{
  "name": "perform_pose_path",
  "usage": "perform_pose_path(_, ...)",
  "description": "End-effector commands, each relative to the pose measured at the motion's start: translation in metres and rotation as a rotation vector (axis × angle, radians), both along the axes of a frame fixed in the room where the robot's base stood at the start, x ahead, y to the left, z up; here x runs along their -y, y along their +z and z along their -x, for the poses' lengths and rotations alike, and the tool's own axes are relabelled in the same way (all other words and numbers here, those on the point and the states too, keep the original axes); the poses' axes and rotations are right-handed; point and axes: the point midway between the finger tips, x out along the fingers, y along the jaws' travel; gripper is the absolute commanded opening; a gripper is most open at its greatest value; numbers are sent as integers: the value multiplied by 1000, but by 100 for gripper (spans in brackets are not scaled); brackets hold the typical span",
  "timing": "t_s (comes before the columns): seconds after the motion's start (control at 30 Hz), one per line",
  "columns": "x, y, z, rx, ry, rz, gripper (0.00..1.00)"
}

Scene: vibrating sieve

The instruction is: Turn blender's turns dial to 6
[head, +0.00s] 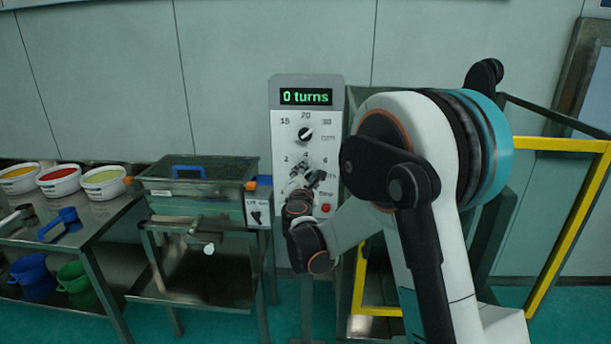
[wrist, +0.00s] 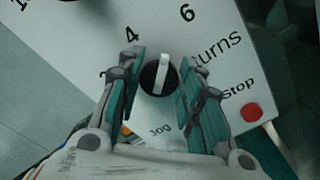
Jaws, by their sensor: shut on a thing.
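The blender's control panel (head: 281,222) is light grey with a lit display (head: 306,97) reading "0 turns". My gripper (head: 303,178) is at its lower dial, mostly covering that dial in the head view. In the wrist view, the turns dial (wrist: 160,75) is a black round knob with a white bar. It sits between the teal-padded fingers of my gripper (wrist: 162,58), which is shut on it. The bar's upper end lies between the printed 4 (wrist: 131,34) and 6 (wrist: 187,13).
The rpm dial (head: 305,133) is above, marked 15, 20 and 30. A red Stop button (wrist: 252,112) is close to the right finger. A sieve box (head: 198,170) stands left of the panel. A yellow-edged frame (head: 570,225) is at the right.

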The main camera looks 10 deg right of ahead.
Motion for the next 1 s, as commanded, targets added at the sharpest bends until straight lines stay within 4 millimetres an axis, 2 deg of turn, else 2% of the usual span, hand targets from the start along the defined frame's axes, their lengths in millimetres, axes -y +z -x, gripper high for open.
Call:
perform_pose_path(0.13, 0, 0, 0, 0, -1, -1, 10)
perform_pose_path(0.17, 0, 0, 0, -1, -1, 0, 36)
perform_pose_path(0.23, 0, 0, 0, -1, -1, 0, 52)
perform_pose_path(0.67, -2, 0, 5, 0, 0, 1, 53)
perform_pose_path(0.77, -6, 0, 17, -1, 1, 1, 53)
perform_pose_path(1.0, -21, 0, 63, 0, 1, 1, 53)
